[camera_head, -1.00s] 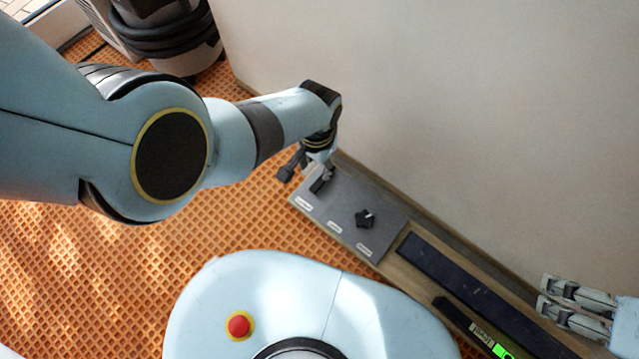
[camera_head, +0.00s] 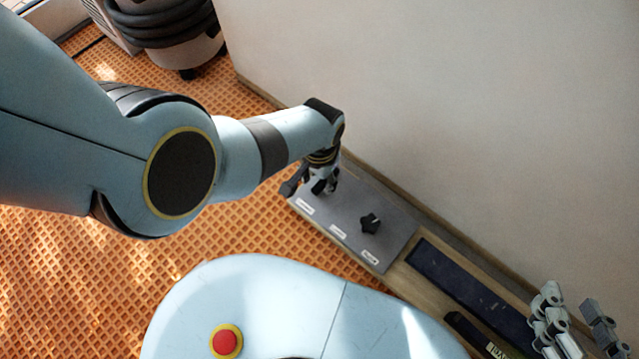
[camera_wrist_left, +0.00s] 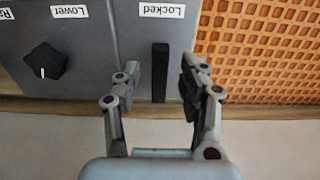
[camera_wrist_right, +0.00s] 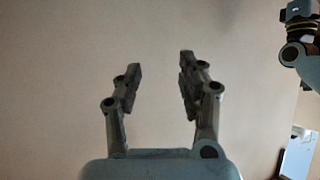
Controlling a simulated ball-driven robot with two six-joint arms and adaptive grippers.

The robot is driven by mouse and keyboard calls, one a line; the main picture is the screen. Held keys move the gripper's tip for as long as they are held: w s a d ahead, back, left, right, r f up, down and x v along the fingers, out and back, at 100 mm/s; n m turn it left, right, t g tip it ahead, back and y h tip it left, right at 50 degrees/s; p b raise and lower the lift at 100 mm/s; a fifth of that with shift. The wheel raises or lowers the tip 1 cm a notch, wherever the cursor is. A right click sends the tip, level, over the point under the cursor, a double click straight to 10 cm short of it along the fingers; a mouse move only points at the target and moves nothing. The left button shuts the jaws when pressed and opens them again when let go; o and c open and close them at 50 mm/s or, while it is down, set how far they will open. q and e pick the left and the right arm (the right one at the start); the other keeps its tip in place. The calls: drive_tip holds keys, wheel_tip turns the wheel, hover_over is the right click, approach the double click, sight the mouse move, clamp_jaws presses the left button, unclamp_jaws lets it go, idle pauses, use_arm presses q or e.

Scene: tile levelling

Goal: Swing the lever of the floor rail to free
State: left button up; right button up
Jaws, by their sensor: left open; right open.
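The floor rail's grey panel (camera_head: 345,218) lies along the foot of the wall. In the left wrist view the lever is a dark upright bar (camera_wrist_left: 160,72) below the label "Locked" (camera_wrist_left: 161,11). My left gripper (camera_wrist_left: 160,85) is open, with one finger on each side of the lever and gaps between. In the head view this gripper (camera_head: 318,186) hides most of the lever. A black knob (camera_head: 370,223) sits on the same panel; it also shows beside "Lower" in the left wrist view (camera_wrist_left: 45,62). My right gripper (camera_head: 565,310) is open and empty, near the wall.
A dark blue strip (camera_head: 470,288) lies in the wooden base right of the panel. The wall (camera_head: 450,110) runs close behind the rail. Orange grid flooring (camera_head: 60,270) is open at the left. A machine with black hoses (camera_head: 170,30) stands at the back left.

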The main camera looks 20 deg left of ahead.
use_arm(q)
wheel_tip(320, 180, down, 2)
drive_tip(key=shift+f+b, duration=0.2)
drive_tip(key=shift+b, duration=0.7)
use_arm(e)
drive_tip(key=w+a+r+n+t+y, duration=0.1)
drive_tip(key=w+r+t, duration=0.5)
drive_tip(key=r, duration=0.5)
drive_tip(key=shift+w, duration=1.3)
drive_tip(key=shift+a, duration=0.1)
use_arm(q)
clamp_jaws()
